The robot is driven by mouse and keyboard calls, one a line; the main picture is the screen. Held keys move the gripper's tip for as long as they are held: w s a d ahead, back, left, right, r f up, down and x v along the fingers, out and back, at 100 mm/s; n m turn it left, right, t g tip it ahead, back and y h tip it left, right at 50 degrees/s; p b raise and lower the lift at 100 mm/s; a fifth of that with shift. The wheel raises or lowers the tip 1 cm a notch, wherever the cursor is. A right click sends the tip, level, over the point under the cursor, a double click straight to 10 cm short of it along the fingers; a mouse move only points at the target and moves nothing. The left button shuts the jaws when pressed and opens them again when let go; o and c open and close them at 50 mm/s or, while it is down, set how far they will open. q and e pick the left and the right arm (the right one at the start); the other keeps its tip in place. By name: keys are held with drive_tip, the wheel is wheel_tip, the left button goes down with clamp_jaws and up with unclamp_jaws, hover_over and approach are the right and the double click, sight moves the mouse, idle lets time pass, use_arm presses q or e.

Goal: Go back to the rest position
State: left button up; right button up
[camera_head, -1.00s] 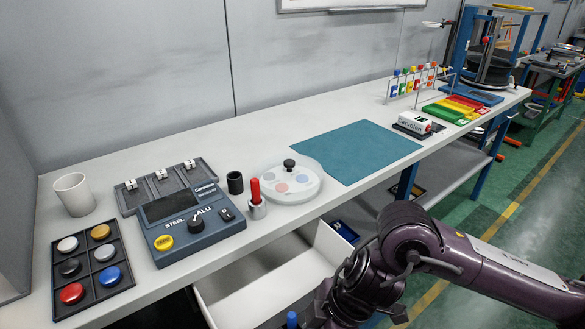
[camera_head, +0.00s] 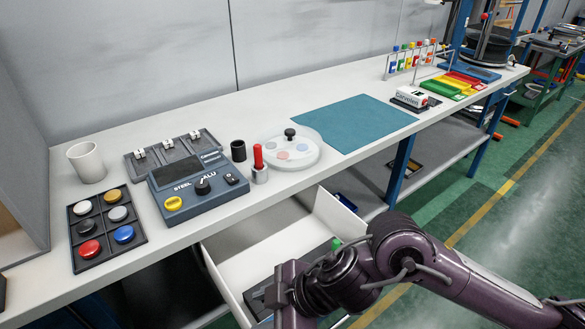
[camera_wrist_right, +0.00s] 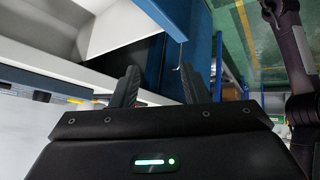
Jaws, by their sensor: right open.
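My right arm (camera_head: 440,270) comes in from the lower right in the head view, in front of the workbench and over the open drawer's right part. Its gripper cannot be made out there. In the right wrist view my right gripper (camera_wrist_right: 159,78) has its two dark fingers apart, with nothing between them. It points toward the bench's underside, with the drawer (camera_wrist_right: 110,28) at upper left and a blue leg (camera_wrist_right: 198,40) ahead. My left gripper is in neither view.
The white workbench (camera_head: 225,128) carries a button tray (camera_head: 97,246), a blue console (camera_head: 199,190), a round white dish (camera_head: 305,150) and a teal mat (camera_head: 355,122). The white drawer (camera_head: 240,243) stands open below its front edge. Green floor (camera_head: 520,210) lies clear at right.

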drive_tip(key=w+a+r+m+t+y, duration=0.2)
drive_tip(key=w+a+r+m+t, duration=0.15)
drive_tip(key=r+t, duration=0.2)
drive_tip(key=w+d+f+m+t+h, duration=0.1)
drive_tip(key=w+d+m+h, duration=0.1)
drive_tip(key=d+m, duration=0.25)
drive_tip(key=w+d+f+m+t+h, duration=0.1)
drive_tip(key=w+d+f+m+h, duration=0.15)
drive_tip(key=d, duration=0.35)
drive_tip(key=s+d+f+m+g+h, duration=0.3)
drive_tip(key=s+d+f, duration=0.3)
drive_tip(key=d, duration=0.3)
drive_tip(key=s+d+f+m+g+h, duration=0.25)
drive_tip(key=s+d+f+m, duration=0.2)
drive_tip(key=s+d, duration=0.35)
wheel_tip(320, 180, down, 30)
drive_tip(key=f+n+g, duration=0.1)
drive_tip(key=g, duration=0.1)
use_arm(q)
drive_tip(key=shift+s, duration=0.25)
use_arm(e)
drive_tip(key=s+d+f, duration=0.2)
drive_tip(key=s+f, duration=0.6)
drive_tip(key=s, duration=0.1)
drive_tip(key=s+d+f, duration=0.1)
drive_tip(key=s+f, duration=0.8)
drive_tip(key=s, duration=0.1)
drive_tip(key=shift+s+d+f+g, duration=0.25)
drive_tip(key=shift+d+f+g, duration=0.05)
drive_tip(key=shift+d+g, duration=0.1)
